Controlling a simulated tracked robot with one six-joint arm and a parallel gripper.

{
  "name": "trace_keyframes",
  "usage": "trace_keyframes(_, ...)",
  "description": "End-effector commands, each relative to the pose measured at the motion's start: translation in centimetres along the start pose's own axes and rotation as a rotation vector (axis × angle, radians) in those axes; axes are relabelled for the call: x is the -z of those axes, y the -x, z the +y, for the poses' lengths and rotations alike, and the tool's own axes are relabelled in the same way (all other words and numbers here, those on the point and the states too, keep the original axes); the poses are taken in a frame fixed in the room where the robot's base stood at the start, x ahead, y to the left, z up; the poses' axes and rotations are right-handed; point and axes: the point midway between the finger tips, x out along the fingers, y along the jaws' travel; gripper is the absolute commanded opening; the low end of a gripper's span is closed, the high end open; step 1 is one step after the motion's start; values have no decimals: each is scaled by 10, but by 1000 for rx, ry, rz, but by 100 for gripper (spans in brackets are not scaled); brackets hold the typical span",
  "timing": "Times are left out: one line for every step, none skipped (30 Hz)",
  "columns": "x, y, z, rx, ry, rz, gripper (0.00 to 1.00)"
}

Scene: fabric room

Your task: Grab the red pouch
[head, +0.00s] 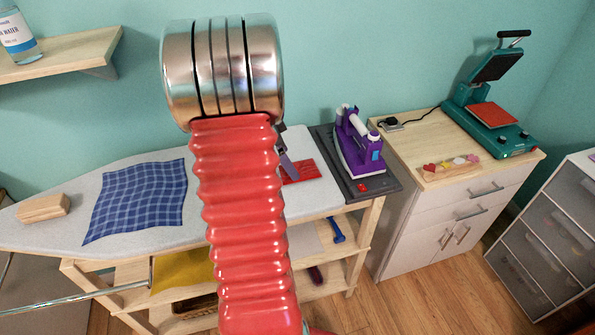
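A flat red piece that looks like the red pouch (306,170) lies on the right part of the ironing board (230,235), close to the dark iron rest. Its left part is hidden behind my arm. My gripper (285,160) shows only in part, as a dark and purplish-grey piece sticking out to the right of my arm. It appears over or just in front of the red piece. I cannot tell whether it touches it, or whether the fingers are open or shut.
A purple iron (358,145) stands on a dark mat (384,184) right of the pouch. A blue checked cloth (140,197) and a wooden block (43,208) lie on the left. A cabinet (408,215) with a green heat press (490,118) stands at right. A shelf (60,55) hangs upper left.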

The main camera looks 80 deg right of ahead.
Motion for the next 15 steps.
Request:
trace_keyframes(0, -7, 1, -4, 0, 0, 88)
trace_keyframes(0, -11, 0, -4, 0, 0, 88)
trace_keyframes(0, -17, 0, -4, 1, 0, 88)
trace_keyframes(0, -21, 0, -5, 1, 0, 88)
trace_keyframes(0, -25, 0, -4, 1, -1, 88)
trace_keyframes(-1, -30, -1, -3, 1, -1, 88)
trace_keyframes(-1, -34, -1, -3, 1, -1, 88)
trace_keyframes(-1, -36, -1, -3, 1, -1, 88)
trace_keyframes(-1, -40, -1, -2, 1, 0, 88)
trace_keyframes(0, -41, -1, -2, 1, 0, 88)
trace_keyframes(0, -42, -1, -1, 0, 0, 88)
trace_keyframes(0, -43, -2, 0, 0, 0, 88)
trace_keyframes(0, -43, -2, 0, 0, 0, 88)
trace_keyframes(0, -43, -2, 1, 0, 0, 88)
trace_keyframes(0, -43, -2, 1, 0, 0, 88)
